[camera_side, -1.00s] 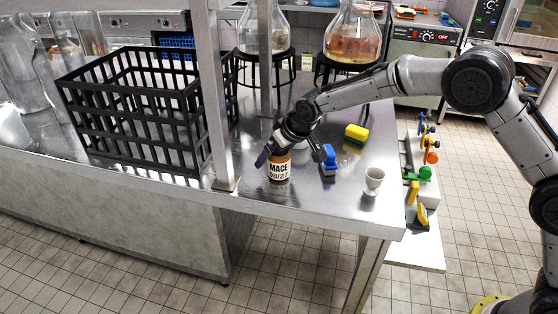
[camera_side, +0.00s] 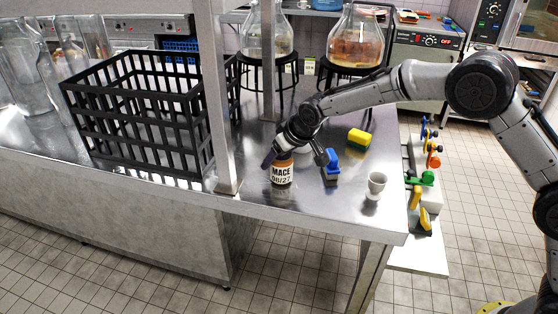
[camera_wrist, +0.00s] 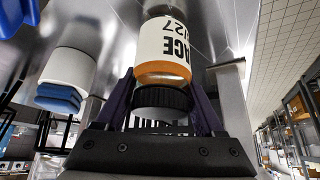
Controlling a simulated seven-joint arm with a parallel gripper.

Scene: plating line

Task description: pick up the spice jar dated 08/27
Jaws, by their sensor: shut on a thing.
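The spice jar (camera_side: 281,174) has an amber body and a white label reading MACE 08/27. It stands upright on the steel counter, near its front edge. My gripper (camera_side: 282,154) is over the jar from above, shut on its upper part. In the wrist view my gripper (camera_wrist: 163,103) has a purple finger on each side of the jar's black ribbed cap (camera_wrist: 162,98).
A blue-and-grey item (camera_side: 332,165) stands close right of the jar. A steel post (camera_side: 222,110) and a black crate (camera_side: 135,115) are to the left. A white item behind my gripper is mostly hidden.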

